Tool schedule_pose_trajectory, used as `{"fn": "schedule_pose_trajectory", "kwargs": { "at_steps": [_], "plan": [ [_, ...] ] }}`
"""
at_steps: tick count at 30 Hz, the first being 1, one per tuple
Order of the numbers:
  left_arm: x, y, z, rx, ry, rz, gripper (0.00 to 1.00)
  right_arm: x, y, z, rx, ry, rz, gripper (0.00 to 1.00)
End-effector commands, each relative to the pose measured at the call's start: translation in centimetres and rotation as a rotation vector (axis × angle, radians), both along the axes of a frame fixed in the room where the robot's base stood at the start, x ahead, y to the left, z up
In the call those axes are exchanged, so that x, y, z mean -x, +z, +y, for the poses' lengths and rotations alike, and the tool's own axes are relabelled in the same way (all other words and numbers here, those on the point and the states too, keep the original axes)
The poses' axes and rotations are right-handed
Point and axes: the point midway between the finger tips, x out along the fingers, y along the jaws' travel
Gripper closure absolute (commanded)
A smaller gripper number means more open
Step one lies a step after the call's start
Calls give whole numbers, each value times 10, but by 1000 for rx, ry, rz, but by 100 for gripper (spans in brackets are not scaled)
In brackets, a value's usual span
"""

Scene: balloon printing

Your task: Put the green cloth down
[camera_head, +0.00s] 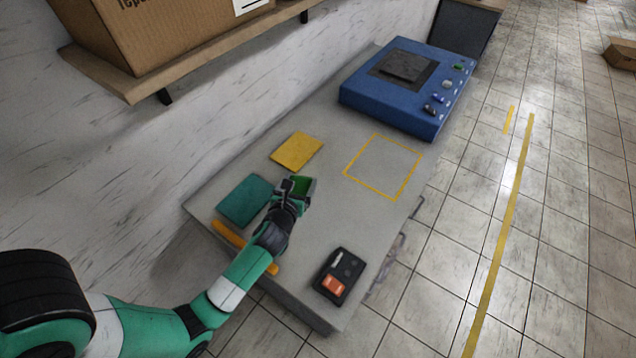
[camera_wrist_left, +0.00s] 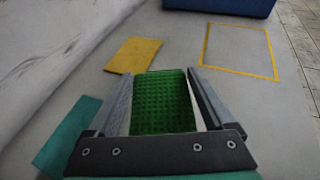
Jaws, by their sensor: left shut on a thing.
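The green cloth (camera_wrist_left: 162,103) is a textured dark green rectangle between the two fingers of my left gripper (camera_wrist_left: 160,90) in the left wrist view. In the head view the cloth (camera_head: 303,184) shows at the tip of my left gripper (camera_head: 294,186), partly hidden by the fingers. My left gripper is shut on it, over the grey table (camera_head: 345,225). Whether the cloth touches the table is hard to tell. My right gripper is not in view.
A teal pad (camera_head: 245,200) and a yellow cloth (camera_head: 297,151) lie nearby. A yellow-outlined square (camera_head: 384,166) on the table is empty. A blue machine (camera_head: 408,88) stands at the far end. A black box with an orange part (camera_head: 339,276) is near the front edge.

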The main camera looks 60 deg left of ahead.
Motion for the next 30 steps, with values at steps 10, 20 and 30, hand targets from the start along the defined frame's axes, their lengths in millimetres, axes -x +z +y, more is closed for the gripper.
{"fn": "schedule_pose_trajectory", "kwargs": {
  "at_steps": [10, 20, 30],
  "plan": [
    [-70, -69, 46, -1, 1, 1, 67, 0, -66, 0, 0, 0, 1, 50],
    [-83, -82, 54, -1, -1, -1, 67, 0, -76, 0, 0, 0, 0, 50],
    [-85, -114, 55, 0, -2, -1, 67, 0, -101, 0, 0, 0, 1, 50]
  ]
}}
